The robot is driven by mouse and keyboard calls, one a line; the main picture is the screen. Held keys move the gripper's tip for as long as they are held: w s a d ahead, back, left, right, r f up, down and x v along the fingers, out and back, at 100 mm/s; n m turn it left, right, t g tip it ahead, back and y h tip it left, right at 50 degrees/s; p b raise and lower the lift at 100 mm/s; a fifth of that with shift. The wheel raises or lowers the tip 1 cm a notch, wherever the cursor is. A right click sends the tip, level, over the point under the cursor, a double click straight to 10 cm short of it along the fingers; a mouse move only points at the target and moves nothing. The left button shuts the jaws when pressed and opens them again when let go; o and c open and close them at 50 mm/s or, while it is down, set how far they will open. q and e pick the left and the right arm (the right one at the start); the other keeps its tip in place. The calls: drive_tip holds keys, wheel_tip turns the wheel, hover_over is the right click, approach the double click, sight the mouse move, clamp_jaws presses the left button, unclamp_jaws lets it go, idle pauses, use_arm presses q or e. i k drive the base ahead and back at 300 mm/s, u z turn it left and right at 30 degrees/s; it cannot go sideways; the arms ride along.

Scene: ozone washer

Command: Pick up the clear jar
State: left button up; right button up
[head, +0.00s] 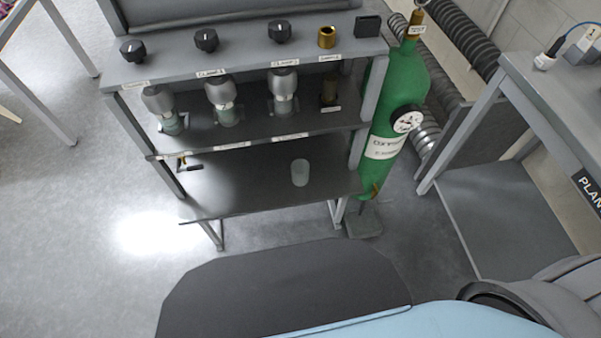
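A clear, slightly greenish jar (300,173) stands upright on the lower dark shelf (240,182) of the grey bench, right of its middle and close to the front edge. Nothing touches it. Neither of my grippers shows in the head view.
Several grey clamps (222,100) with glass below them stand on the shelf above. A small brass valve (182,160) is at the lower shelf's left end. A green oxygen cylinder (392,128) with a gauge stands right of the bench. A grey table (548,100) is further right.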

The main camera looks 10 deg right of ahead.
sight(299, 168)
drive_tip(key=u, duration=0.05)
drive_tip(key=k, duration=1)
drive_tip(key=z, duration=0.95)
drive_tip(key=i, duration=0.75)
drive_tip(key=z, duration=0.35)
